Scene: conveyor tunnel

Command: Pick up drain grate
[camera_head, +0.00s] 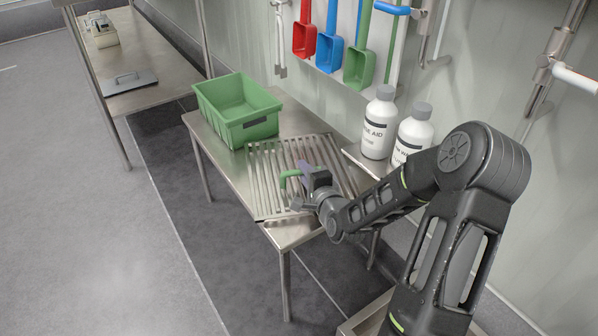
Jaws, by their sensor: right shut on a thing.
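The drain grate (268,190) is a slatted metal panel lying on the steel table, in the middle of the view. A green curved handle (286,177) stands up near its middle. My right gripper (300,176) reaches in from the right over the grate and is shut on the green handle. The gripper and forearm hide part of the grate's right side. The grate looks flat on the table; I cannot tell whether it is slightly raised. My left gripper is not in view.
A green bin (240,108) stands just behind the grate. Two white bottles (379,125) stand to its right. Red, blue and green scoops (359,67) hang on the wall. A steel shelf (150,65) with a flat lidded piece is at upper left. The floor at left is clear.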

